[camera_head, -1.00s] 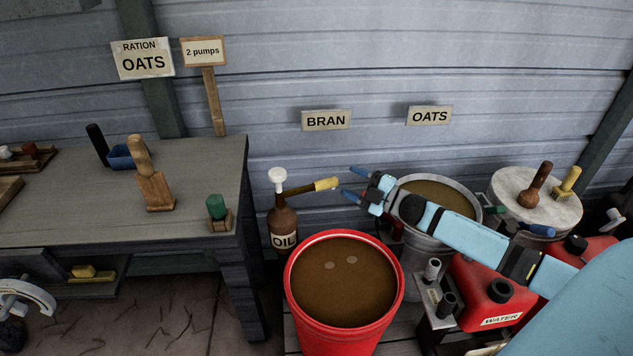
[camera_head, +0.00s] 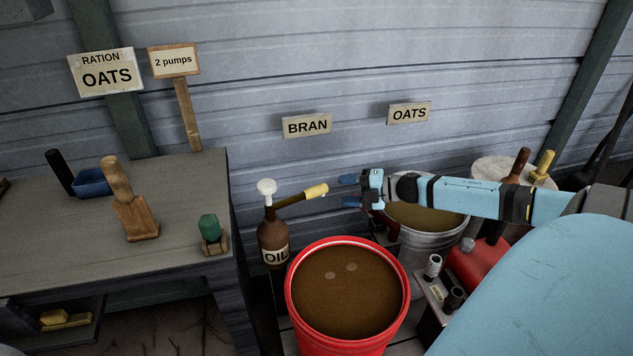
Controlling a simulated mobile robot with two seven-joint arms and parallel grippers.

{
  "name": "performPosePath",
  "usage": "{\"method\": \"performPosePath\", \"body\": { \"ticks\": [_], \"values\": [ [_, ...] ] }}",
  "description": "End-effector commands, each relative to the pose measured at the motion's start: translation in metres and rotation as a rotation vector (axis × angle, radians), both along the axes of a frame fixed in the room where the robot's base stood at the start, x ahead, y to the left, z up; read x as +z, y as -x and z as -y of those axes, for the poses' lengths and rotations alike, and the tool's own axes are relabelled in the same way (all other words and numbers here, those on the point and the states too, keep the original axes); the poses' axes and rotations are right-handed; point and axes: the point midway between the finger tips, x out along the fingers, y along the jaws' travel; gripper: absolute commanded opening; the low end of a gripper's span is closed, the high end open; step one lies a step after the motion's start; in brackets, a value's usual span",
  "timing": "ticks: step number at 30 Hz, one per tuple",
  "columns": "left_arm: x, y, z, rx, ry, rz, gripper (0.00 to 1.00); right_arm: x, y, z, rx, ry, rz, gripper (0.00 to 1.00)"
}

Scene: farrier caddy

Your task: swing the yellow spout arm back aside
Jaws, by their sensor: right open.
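The yellow spout arm (camera_head: 316,191) sticks out to the right from the brown oil bottle (camera_head: 273,242), which has a white pump knob (camera_head: 266,187). The spout slopes slightly upward to its yellow tip, behind the back rim of the red bucket (camera_head: 398,330). My right gripper (camera_head: 350,191) is open, its two blue fingertips pointing left at the yellow tip. A small gap shows between the fingertips and the tip, and nothing is between the fingers. My left gripper is not in view.
The red bucket holds brown feed with two pale spots. A grey metal bucket (camera_head: 432,248) stands below my right arm. A wooden bench (camera_head: 180,180) stands left of the bottle. A red water can (camera_head: 478,266) is partly hidden by my arm.

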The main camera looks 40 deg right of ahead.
Motion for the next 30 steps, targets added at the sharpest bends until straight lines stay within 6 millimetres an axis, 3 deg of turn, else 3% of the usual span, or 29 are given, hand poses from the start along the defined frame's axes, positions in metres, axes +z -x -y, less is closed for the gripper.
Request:
{"method": "performPosePath", "body": {
  "ticks": [15, 30],
  "values": [
    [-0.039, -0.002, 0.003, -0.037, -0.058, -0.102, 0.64, -0.017, -0.058, -0.038, -0.001, -0.001, 0.003, 0.55],
    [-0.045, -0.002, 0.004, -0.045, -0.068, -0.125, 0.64, -0.019, -0.07, -0.046, 0.0, 0.0, 0.0, 0.55]
  ]
}}
